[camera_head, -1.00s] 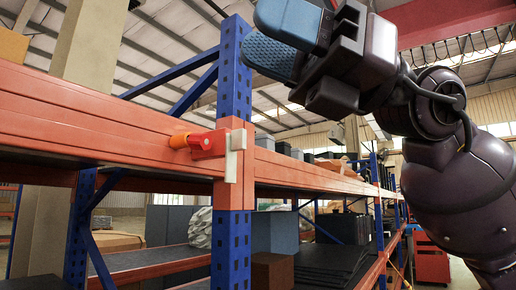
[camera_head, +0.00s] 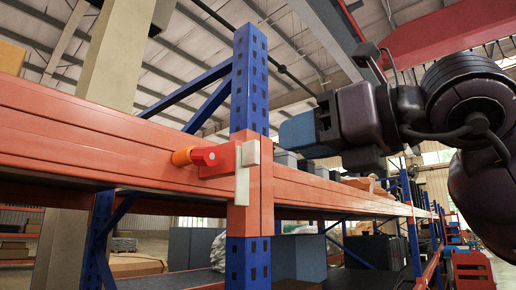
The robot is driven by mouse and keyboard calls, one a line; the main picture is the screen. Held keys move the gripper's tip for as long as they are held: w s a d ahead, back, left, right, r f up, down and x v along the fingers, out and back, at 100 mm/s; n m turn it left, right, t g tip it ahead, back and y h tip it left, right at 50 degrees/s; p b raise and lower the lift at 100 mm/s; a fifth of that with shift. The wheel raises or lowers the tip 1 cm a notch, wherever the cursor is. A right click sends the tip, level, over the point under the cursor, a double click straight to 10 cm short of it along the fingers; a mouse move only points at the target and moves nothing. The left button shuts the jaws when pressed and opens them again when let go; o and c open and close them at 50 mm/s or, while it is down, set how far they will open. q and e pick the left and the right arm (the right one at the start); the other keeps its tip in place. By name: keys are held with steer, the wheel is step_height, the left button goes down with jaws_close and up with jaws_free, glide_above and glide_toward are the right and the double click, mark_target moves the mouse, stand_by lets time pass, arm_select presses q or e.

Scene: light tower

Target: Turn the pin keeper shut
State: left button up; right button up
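The pin keeper (camera_head: 215,160) is a small red piece on the front of the orange shelf beam, just left of the blue post. A rounded orange pin end (camera_head: 182,157) sticks out at its left, and a pale plate (camera_head: 246,170) stands at its right. My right gripper (camera_head: 297,133) has blue fingertips pointing left. In the picture it is right of the post and the keeper, apart from them. Its fingers are seen side-on and overlap, so their gap is hidden. My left gripper is not in view.
The orange beam (camera_head: 80,135) runs across the left and meets the blue perforated post (camera_head: 250,80). Another orange beam (camera_head: 345,200) runs back to the right, with boxes on the shelf above it. Blue diagonal braces rise behind the post.

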mark_target(258, 150)
steer(key=x, duration=0.7)
steer(key=shift+w+a+p, duration=0.25)
steer(key=shift+a+p, duration=0.1)
jaws_close()
